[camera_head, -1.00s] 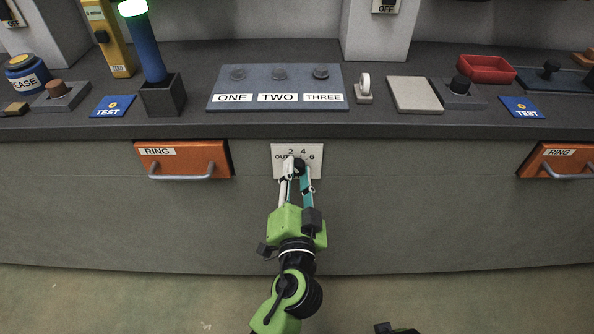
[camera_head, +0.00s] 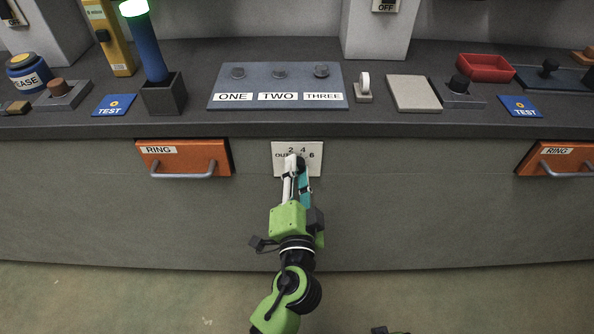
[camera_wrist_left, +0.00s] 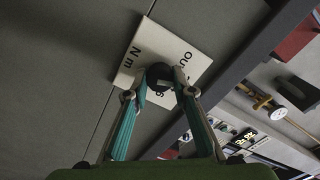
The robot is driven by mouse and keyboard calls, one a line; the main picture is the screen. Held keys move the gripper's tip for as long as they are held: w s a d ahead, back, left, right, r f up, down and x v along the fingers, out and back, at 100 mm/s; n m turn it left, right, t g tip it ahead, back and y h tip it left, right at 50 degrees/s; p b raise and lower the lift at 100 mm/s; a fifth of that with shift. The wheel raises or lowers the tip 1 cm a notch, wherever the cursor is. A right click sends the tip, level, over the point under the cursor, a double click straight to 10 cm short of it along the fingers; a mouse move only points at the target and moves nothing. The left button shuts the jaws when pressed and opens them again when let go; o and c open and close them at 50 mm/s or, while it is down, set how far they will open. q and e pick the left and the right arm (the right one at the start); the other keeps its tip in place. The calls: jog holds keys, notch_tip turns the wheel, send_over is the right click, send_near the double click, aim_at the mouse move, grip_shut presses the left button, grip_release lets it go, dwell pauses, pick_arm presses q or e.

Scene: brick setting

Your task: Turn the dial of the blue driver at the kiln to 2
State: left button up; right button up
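A white plate (camera_head: 313,149) marked 2, 4, 6 and OUT is on the bench front. It also shows in the left wrist view (camera_wrist_left: 190,55), with "N m" on it. Its black dial knob (camera_wrist_left: 157,75) stands out from the plate; its pointer setting cannot be read. My left gripper (camera_head: 297,162) is at the plate, with its fingers on either side of the knob and apparently touching it. It also shows in the left wrist view (camera_wrist_left: 160,85). A blue rod with a lit green top (camera_head: 148,50) stands tilted in a dark holder.
Orange drawers marked RING (camera_head: 183,158) flank the plate, with handles sticking out. On the bench top are a panel marked ONE, TWO, THREE (camera_head: 228,85), a red tray (camera_head: 485,67) and blue TEST plates (camera_head: 115,105). The bench front below the plate is clear.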

pick_arm(q)
jog(key=o, duration=0.4)
jog(key=shift+o, duration=0.2)
jog(key=shift+s, duration=0.1)
jog(key=s, duration=1.2)
jog(key=shift+w, duration=0.1)
